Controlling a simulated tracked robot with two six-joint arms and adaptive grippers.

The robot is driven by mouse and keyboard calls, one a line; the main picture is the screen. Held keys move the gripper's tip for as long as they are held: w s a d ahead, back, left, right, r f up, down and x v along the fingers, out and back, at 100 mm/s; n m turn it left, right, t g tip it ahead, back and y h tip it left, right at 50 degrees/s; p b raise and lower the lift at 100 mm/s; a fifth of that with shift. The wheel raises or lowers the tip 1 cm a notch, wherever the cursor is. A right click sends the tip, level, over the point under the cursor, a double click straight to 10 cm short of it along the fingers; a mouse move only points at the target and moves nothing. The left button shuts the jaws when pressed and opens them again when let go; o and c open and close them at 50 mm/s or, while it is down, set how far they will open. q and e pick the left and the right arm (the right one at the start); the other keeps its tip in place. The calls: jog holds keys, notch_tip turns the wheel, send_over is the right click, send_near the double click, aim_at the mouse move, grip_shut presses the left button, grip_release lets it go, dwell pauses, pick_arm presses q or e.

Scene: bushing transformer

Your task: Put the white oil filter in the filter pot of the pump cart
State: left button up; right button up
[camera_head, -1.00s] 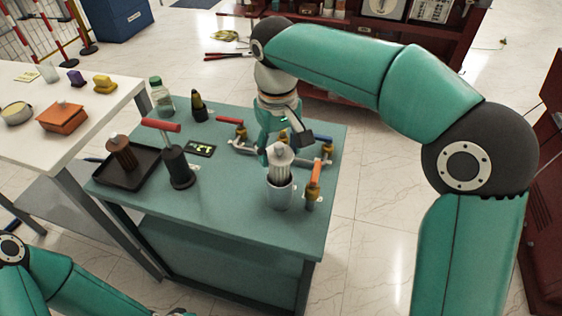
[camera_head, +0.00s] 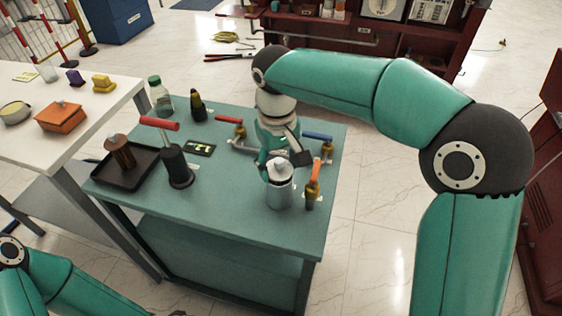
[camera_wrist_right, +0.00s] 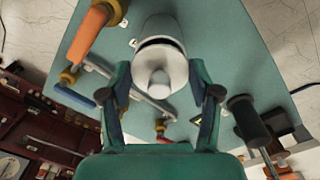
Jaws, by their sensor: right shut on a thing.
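The white oil filter (camera_head: 280,168) stands upright in the grey filter pot (camera_head: 280,194) on the pump cart (camera_head: 240,215). Only its pale cap and top knob show above the rim; the rest is hidden in the pot. My right gripper (camera_head: 279,160) is shut on the filter's top, coming from behind it. In the right wrist view the filter's knob (camera_wrist_right: 158,82) lies between the two fingers, with the pot (camera_wrist_right: 162,28) beyond it. My left arm shows at the lower left, but its gripper is out of view.
Valves with an orange handle (camera_head: 315,172), a blue handle (camera_head: 317,136) and a red handle (camera_head: 229,120) stand around the pot. A black tray (camera_head: 134,180) with a brown filter (camera_head: 120,152), a red-handled pump (camera_head: 177,165), a display and bottles occupy the cart's left. The front top is clear.

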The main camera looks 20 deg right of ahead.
jog(key=o, duration=1.6)
jog(key=shift+r, duration=0.2)
notch_tip(320, 180, up, 13)
jog(key=p, duration=0.2)
jog(key=shift+a+p, duration=0.15)
jog(key=shift+p, duration=0.15)
jog(key=shift+f, duration=0.15)
